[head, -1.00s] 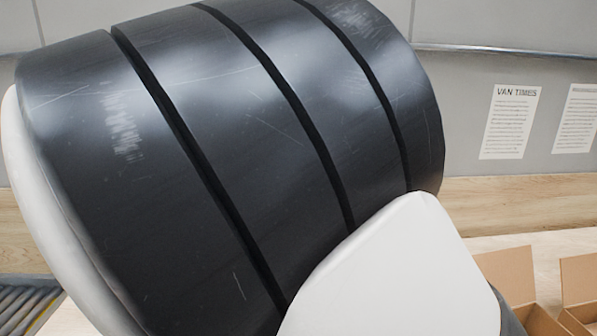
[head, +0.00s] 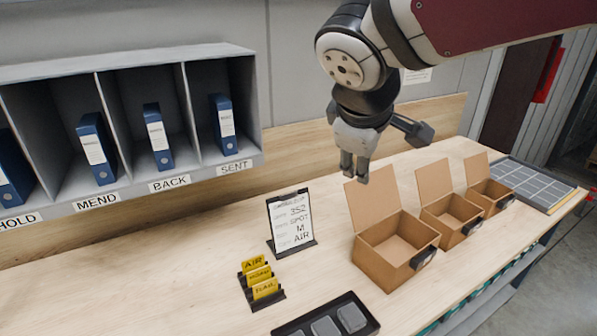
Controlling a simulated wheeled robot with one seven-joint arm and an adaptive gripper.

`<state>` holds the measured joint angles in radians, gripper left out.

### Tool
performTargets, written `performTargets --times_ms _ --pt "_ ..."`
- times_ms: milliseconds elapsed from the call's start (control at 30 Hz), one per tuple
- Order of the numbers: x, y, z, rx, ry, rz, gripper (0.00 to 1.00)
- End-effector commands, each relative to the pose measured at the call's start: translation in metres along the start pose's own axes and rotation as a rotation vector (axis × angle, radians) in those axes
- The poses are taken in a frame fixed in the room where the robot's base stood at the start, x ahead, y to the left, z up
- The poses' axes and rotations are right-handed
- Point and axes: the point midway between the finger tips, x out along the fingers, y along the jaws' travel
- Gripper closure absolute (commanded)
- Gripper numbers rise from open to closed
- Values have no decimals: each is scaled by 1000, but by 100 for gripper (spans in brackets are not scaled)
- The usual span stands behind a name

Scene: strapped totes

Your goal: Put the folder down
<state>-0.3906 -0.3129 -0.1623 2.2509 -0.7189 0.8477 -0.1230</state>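Several blue folders with white labels stand upright in the grey pigeonhole shelf at the left of the head view. One folder (head: 222,116) is in the SENT slot, one (head: 157,138) in BACK, one (head: 96,148) in MEND and one (head: 12,175) in HOLD, cut off by the frame edge. My gripper (head: 355,176) points down above the table, right of the shelf and close to the leftmost cardboard box in the picture. No folder shows in it. Its two fingers look close together, but the angle hides how far apart they are.
Three open cardboard boxes (head: 385,268) line the wooden table (head: 150,285). A clipboard stand (head: 291,222), yellow tags (head: 258,277) and a black tray (head: 287,331) lie nearer. A grey gridded panel (head: 520,183) lies at the far right. The table's left part is clear.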

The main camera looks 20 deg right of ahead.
Motion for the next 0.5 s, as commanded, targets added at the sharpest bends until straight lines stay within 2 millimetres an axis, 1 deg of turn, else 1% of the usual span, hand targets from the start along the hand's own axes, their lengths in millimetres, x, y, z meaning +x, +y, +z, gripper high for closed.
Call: performTargets --times_ms 33,100,200,300,333,400,500 --pt "-11 -12 25 131 5 -53 59" --pt "-24 -34 48 300 14 -130 59" --pt "-41 -65 69 508 34 -223 59" --pt "-54 -90 80 666 51 -292 59" --pt "-57 -95 81 702 56 -308 59" --pt "-62 -106 84 765 66 -336 59" --pt "-66 -113 84 813 74 -359 59"
